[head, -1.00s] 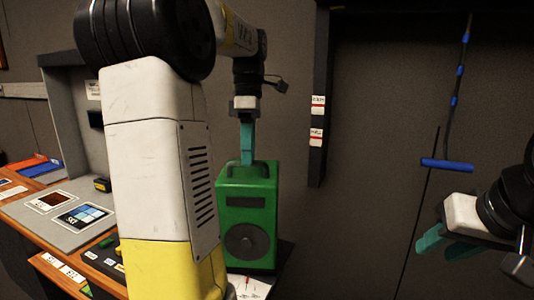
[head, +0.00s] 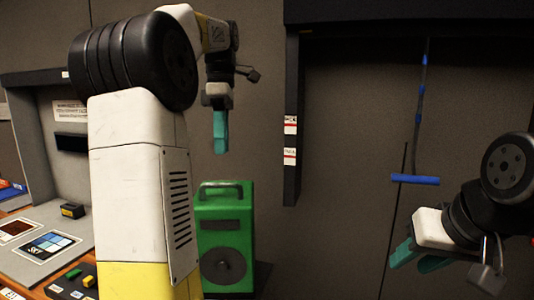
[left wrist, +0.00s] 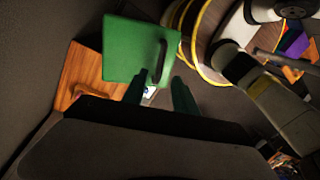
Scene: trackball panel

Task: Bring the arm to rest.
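My left arm rises at the left of the head view and bends over at the top. Its gripper (head: 221,130) hangs fingers down, above and apart from a green box (head: 221,217) with a carry handle and a round dark grille. In the left wrist view the two teal fingers (left wrist: 161,92) stand apart with nothing held, and the green box (left wrist: 128,40) lies beyond them. My right gripper (head: 418,256) is at the lower right, its two teal fingers spread and empty.
A blue handle (head: 415,179) hangs on a cord at the right, above my right gripper. A dark post (head: 292,120) with labels stands between the arms. A grey console (head: 75,225) with pictures and buttons is at the left, partly behind my left arm.

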